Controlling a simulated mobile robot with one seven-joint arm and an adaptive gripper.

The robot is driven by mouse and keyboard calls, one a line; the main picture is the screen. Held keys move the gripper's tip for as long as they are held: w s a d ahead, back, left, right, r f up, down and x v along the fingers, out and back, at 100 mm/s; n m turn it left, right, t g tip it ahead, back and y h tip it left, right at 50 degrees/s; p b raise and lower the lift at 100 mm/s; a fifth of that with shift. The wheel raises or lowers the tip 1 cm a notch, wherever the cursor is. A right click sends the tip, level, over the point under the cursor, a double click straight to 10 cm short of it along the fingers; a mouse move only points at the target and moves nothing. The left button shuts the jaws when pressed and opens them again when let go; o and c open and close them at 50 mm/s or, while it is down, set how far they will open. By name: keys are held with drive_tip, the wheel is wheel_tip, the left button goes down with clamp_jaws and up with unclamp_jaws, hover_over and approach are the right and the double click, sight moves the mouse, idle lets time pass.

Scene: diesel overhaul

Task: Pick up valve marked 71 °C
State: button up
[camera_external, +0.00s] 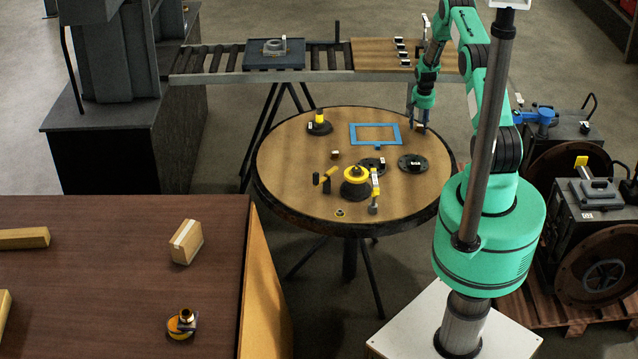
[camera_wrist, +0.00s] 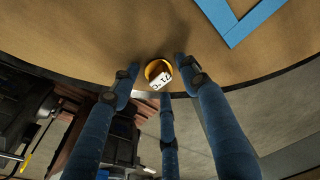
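The valve marked 71 °C (camera_wrist: 158,72) shows in the wrist view as a small yellow ring with a white label reading 71 °C. It sits near the round table's edge. My gripper (camera_wrist: 158,76) has blue fingers spread around it, with visible gaps on the left and right. A third finger lies below it in the picture. In the external view my gripper (camera_external: 420,115) points down at the right rear edge of the round table (camera_external: 290,165). There the valve is small and mostly hidden by the fingers.
A blue square frame (camera_external: 352,134) lies left of my gripper on the table. Two dark discs (camera_external: 413,163), a yellow-black part (camera_external: 355,182) and other small parts stand nearer the front. A roller conveyor (camera_external: 225,62) with a wooden board (camera_external: 375,52) runs behind the table.

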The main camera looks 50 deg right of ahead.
sight(413, 129)
clamp_jaws()
drive_tip(key=shift+r, duration=0.15)
drive_tip(key=shift+r, duration=0.5)
drive_tip(key=shift+s+a+r, duration=0.15)
drive_tip(key=shift+r, duration=0.45)
drive_tip(key=shift+s+a+r, duration=0.1)
drive_tip(key=shift+s+r, duration=0.05)
drive_tip(key=shift+r, duration=0.45)
drive_tip(key=s+a, duration=0.3)
drive_tip(key=s, duration=0.1)
drive_tip(key=s+a+r, duration=0.1)
drive_tip(key=s+a, duration=0.5)
drive_tip(key=s, duration=0.1)
drive_tip(key=shift+s+a+r+p, duration=0.2)
drive_tip(key=shift+s+a+p, duration=0.15)
